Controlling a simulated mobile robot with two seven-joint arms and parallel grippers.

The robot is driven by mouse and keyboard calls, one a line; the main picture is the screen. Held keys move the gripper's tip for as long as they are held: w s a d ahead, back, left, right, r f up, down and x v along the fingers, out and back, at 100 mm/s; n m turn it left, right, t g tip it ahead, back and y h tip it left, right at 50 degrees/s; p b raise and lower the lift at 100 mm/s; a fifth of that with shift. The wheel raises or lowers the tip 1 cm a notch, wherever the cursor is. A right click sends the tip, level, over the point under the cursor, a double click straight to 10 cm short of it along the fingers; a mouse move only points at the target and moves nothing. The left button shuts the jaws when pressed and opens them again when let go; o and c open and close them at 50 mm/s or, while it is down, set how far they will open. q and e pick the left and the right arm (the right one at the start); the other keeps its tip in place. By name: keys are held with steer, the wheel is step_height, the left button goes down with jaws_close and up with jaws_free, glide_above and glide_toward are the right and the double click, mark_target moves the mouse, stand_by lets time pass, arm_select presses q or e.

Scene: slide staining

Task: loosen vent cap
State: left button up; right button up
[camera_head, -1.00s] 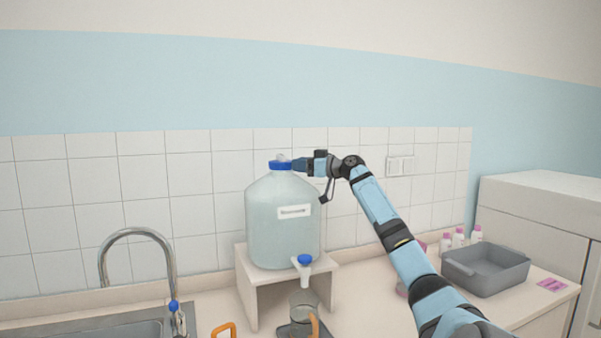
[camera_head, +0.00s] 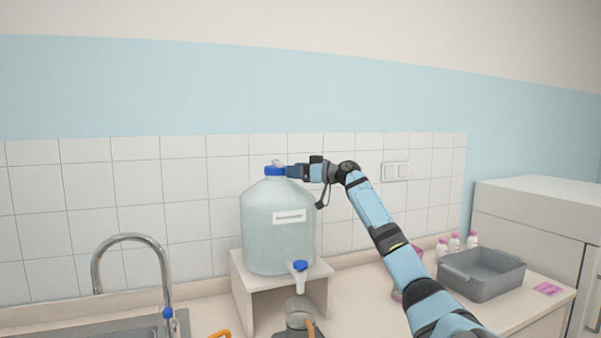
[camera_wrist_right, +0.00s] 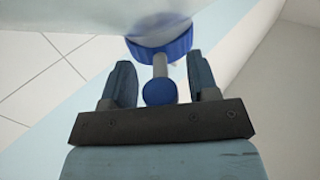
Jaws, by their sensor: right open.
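A large translucent jug (camera_head: 270,235) with a white label stands on a small bench. A wide blue cap (camera_head: 275,171) closes its neck, with a small pale piece on top. My right gripper (camera_head: 290,171) reaches in from the right at cap height. In the right wrist view, the wide blue cap (camera_wrist_right: 163,43) shows at the top. A grey stem runs from it to a small blue round cap (camera_wrist_right: 160,92). My open right gripper (camera_wrist_right: 162,82) has a finger on each side of the stem and small cap, with visible gaps. My left gripper is not in view.
The jug's spigot with a blue knob (camera_head: 300,266) hangs over a glass vessel (camera_head: 299,311). A beige bench (camera_head: 247,287) carries the jug. A sink tap (camera_head: 140,240) stands at left. A grey tub (camera_head: 482,276) and small bottles (camera_head: 455,242) are at right. A tiled wall is behind.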

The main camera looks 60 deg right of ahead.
steer(key=s, duration=0.1)
steer(key=s+b, duration=0.1)
steer(key=s, duration=0.1)
steer(key=s+b, duration=0.1)
steer(key=shift+s+d+f, duration=0.25)
steer(key=shift+s, duration=0.1)
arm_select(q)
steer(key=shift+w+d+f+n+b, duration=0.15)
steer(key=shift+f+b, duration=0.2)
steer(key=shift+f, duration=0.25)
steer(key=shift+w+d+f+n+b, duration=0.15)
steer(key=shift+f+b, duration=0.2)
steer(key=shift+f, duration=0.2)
arm_select(e)
steer(key=s, duration=0.9)
steer(key=shift+d+r, duration=0.2)
steer(key=shift+d, duration=0.2)
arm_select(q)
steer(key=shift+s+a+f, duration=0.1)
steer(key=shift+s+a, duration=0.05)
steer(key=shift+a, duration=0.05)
arm_select(e)
steer(key=shift+w, duration=0.1)
